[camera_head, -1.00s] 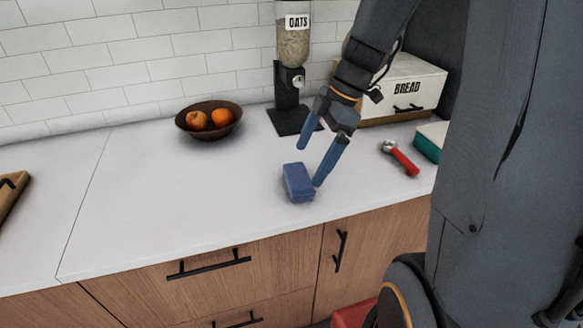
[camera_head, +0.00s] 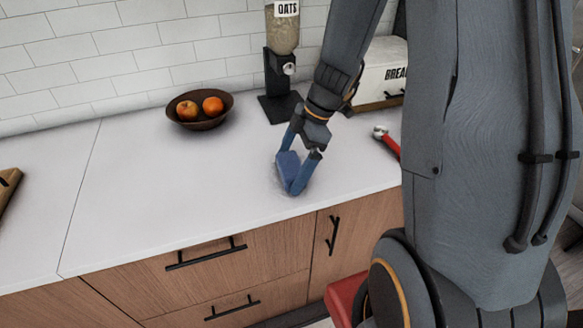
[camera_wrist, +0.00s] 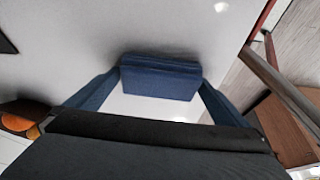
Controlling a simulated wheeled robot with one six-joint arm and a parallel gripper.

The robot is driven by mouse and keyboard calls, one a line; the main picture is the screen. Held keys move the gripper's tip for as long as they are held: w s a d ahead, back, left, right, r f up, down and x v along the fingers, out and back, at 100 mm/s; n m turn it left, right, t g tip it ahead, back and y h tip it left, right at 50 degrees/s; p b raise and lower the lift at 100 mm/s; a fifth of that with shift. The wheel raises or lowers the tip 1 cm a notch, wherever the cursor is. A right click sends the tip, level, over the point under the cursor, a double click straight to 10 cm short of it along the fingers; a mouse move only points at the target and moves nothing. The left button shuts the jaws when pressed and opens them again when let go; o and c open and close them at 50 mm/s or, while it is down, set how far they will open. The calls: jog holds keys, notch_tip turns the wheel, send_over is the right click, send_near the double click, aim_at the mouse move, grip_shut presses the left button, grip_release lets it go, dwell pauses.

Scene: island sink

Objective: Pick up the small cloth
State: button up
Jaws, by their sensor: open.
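The small cloth is a folded dark blue block (camera_head: 287,166) lying on the white counter near its front edge. In the wrist view the cloth (camera_wrist: 160,77) lies ahead, between the tips of the two blue fingers. My gripper (camera_head: 289,168) is open and low over the counter, with one finger on either side of the cloth. In the wrist view my gripper (camera_wrist: 160,85) has its fingertips close to the cloth's two ends. I cannot tell whether they touch it. The near finger hides part of the cloth in the head view.
A brown bowl (camera_head: 188,125) with fruit stands at the back left. An oats dispenser (camera_head: 281,85) and a white bread box (camera_head: 383,72) stand behind my arm. A red-handled tool (camera_head: 388,143) lies to the right. The counter left of the cloth is clear.

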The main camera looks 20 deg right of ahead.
aim_at(291, 164)
jog(key=c, duration=0.7)
jog(key=shift+c, duration=0.2)
notch_tip(291, 164, up, 10)
jog(key=shift+b, duration=1.15)
